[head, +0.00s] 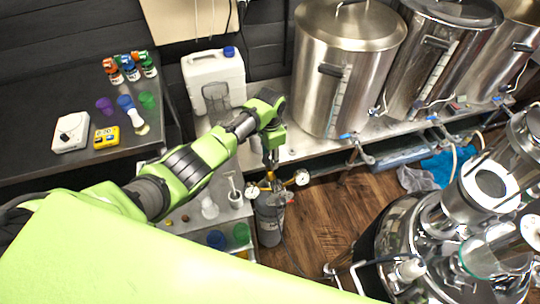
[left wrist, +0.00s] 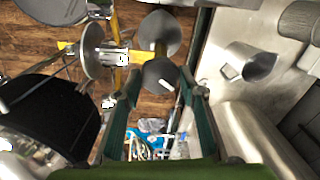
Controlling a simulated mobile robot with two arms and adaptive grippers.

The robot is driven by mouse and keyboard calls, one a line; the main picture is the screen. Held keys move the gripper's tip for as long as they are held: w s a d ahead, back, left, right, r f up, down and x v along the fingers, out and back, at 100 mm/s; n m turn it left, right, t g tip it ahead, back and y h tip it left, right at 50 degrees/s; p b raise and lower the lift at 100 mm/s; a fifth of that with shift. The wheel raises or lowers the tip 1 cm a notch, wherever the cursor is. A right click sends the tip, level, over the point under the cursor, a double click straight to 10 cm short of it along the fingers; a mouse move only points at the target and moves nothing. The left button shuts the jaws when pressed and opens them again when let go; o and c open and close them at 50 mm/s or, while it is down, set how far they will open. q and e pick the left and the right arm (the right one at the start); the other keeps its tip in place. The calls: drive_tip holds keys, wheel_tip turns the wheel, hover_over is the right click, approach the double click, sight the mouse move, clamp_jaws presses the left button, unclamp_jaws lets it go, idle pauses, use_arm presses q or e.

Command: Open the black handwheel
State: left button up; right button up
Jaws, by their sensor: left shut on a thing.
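A dark grey gas cylinder (head: 268,222) stands on the floor, with a brass regulator and two round gauges (head: 302,177) at its top. My left gripper (head: 270,168) reaches down onto this valve area from above. In the left wrist view the black handwheel (left wrist: 160,76) is a dark round knob between the two green fingers of my left gripper (left wrist: 161,84), which is shut on it. In the head view the gripper mostly hides the handwheel. The gauges (left wrist: 96,52) and brass fittings lie just beyond the fingers in the left wrist view. My right gripper is not in view.
A steel bench with large kettles (head: 345,65) and a white jerrycan (head: 214,82) stands behind. A shiny steel vessel (head: 400,235) is at right. Wooden floor (head: 335,215) is free between.

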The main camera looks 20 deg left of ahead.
sight(270, 158)
use_arm(q)
drive_tip(key=shift+r, duration=0.1)
drive_tip(key=o, duration=1.1)
wheel_tip(270, 158, up, 12)
drive_tip(key=shift+a, duration=0.1)
